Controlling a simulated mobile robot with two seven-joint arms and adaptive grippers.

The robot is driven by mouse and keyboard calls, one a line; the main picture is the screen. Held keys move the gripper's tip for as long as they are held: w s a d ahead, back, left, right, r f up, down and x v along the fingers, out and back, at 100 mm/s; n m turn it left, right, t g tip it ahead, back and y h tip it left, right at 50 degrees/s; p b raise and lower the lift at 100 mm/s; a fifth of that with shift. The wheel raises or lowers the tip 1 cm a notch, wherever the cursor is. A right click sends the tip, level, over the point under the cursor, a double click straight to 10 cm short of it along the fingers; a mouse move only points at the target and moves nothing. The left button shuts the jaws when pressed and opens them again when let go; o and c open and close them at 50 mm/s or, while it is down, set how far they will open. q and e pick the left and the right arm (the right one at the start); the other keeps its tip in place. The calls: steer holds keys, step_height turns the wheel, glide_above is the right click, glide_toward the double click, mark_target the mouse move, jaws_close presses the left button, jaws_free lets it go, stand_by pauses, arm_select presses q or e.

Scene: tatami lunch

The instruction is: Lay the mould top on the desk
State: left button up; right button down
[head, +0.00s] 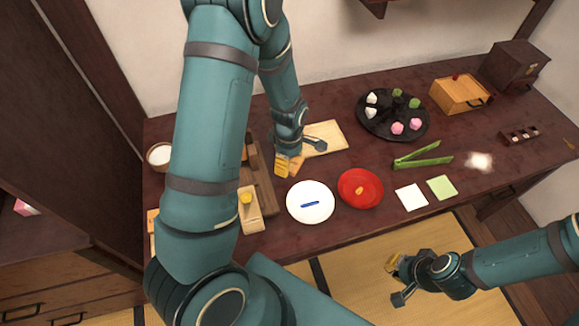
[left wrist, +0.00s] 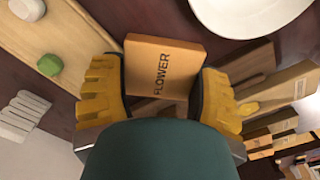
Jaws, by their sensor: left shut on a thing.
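The mould top, a light-wood block marked FLOWER (left wrist: 163,70), is between the two yellow fingers of my left gripper (left wrist: 163,88). In the head view my left gripper (head: 284,166) is over the desk (head: 345,222), behind the white plate (head: 325,212), and the mould top (head: 297,163) partly shows beside the fingers. I cannot tell whether the block touches the desk. My right gripper (head: 397,270) is in front of the desk, over the tatami; its fingers are too small to read.
A pale board (head: 328,136) lies just behind the left gripper. A red plate (head: 349,178), green tongs (head: 425,161) and a black tray of sweets (head: 388,115) are to the right. Wooden pieces (head: 250,219) stand to the left, partly hidden by my left arm.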

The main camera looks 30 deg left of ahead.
mark_target(290, 168)
arm_select(q)
step_height(290, 168, down, 3)
steer(key=shift+b, duration=0.35)
steer(key=shift+r, duration=0.1)
steer(key=shift+f+b, duration=0.3)
steer(key=shift+f, duration=0.15)
steer(key=shift+f, duration=0.2)
steer(key=o, duration=1.1)
steer(key=shift+r, duration=0.1)
